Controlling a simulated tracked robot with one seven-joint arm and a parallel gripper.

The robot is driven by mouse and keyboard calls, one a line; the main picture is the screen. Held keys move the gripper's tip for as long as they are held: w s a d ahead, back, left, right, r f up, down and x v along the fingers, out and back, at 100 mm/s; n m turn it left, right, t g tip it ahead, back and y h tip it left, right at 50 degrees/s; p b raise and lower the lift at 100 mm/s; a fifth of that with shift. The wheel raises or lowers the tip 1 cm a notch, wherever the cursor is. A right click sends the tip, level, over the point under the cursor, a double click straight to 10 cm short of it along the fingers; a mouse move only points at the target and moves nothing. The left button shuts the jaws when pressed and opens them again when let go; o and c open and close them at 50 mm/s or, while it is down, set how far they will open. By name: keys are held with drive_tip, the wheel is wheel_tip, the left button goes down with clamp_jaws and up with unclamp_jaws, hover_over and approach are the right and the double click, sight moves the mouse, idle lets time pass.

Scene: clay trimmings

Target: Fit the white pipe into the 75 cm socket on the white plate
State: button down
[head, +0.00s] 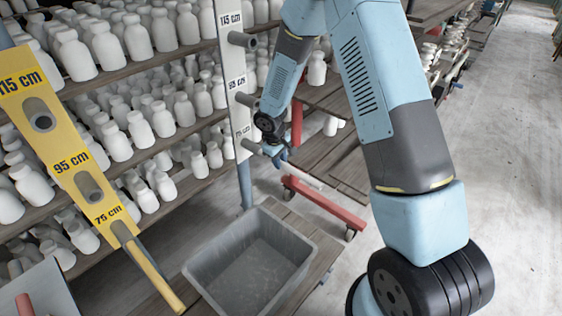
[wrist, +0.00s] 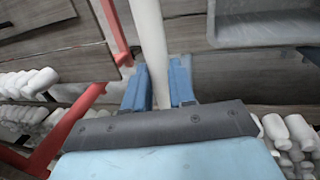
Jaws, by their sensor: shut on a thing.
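The white plate (head: 228,72) stands upright on a post at the shelf front. Its grey sockets stick out, and the 75 cm socket (head: 251,146) is the lowest. My gripper (head: 280,158) is just right of that socket in the head view. In the wrist view my gripper (wrist: 159,88) is shut on the white pipe (wrist: 149,38), which runs up and away between the blue fingers. In the head view only a thin pale length of the pipe shows beside the gripper. The pipe looks apart from the socket, but its near end is hidden.
A yellow plate (head: 60,140) at left has similar sockets, with a yellow pipe (head: 150,275) at its 75 cm one. A grey bin (head: 200,276) stands below. Shelves of white bottles (head: 105,48) fill the left. A red wheeled frame (head: 325,204) is near the gripper.

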drive_tip(key=shift+w+a, duration=0.9)
idle(0.3)
drive_tip(key=c, duration=0.9)
unclamp_jaws()
drive_tip(key=shift+o, duration=0.2)
wheel_tip(320, 180, up, 13)
drive_tip(key=s+a, duration=0.2)
drive_tip(key=shift+r, duration=0.2)
